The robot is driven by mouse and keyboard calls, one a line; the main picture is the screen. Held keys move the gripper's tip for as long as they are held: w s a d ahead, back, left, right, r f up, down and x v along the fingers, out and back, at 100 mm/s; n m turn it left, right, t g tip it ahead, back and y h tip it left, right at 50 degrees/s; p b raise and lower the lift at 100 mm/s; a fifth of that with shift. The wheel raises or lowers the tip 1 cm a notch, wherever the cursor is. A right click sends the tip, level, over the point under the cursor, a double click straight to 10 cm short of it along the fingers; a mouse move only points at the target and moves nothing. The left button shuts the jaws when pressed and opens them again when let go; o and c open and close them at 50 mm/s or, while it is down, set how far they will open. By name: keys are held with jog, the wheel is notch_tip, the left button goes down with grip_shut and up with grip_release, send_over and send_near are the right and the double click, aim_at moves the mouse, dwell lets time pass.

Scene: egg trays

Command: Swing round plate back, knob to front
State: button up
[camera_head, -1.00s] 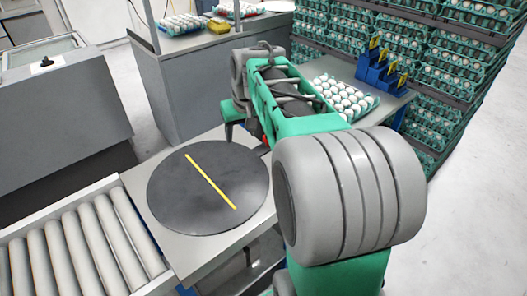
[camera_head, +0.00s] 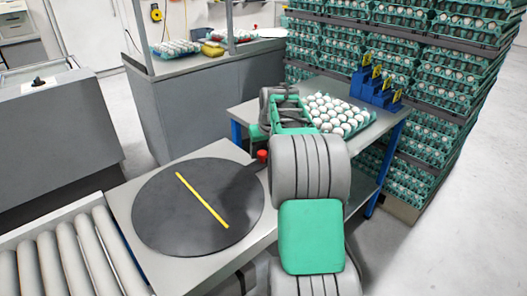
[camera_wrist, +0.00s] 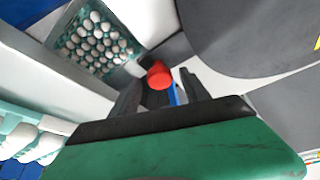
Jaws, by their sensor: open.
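The round plate (camera_head: 165,225) is a dark grey disc with a yellow stripe, lying flat on a light-topped table; its edge also shows at upper right in the wrist view (camera_wrist: 240,40). The red knob (camera_head: 262,156) stands on a dark tab at the plate's right rear edge. In the wrist view the knob (camera_wrist: 159,75) appears between and just beyond the fingertips of my gripper (camera_wrist: 160,92). My gripper is open, with one finger on each side of the knob in the picture; contact is not visible. In the head view my arm mostly hides the gripper.
A white roller conveyor (camera_head: 75,250) adjoins the plate's table at left. An egg tray (camera_head: 335,115) and blue holders (camera_head: 375,85) stand on the table behind my arm. Stacked egg trays (camera_head: 440,100) rise at the back right. A grey cabinet (camera_head: 55,135) stands left.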

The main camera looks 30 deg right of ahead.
jog(key=shift+c, duration=0.2)
grip_shut()
dwell(1.0)
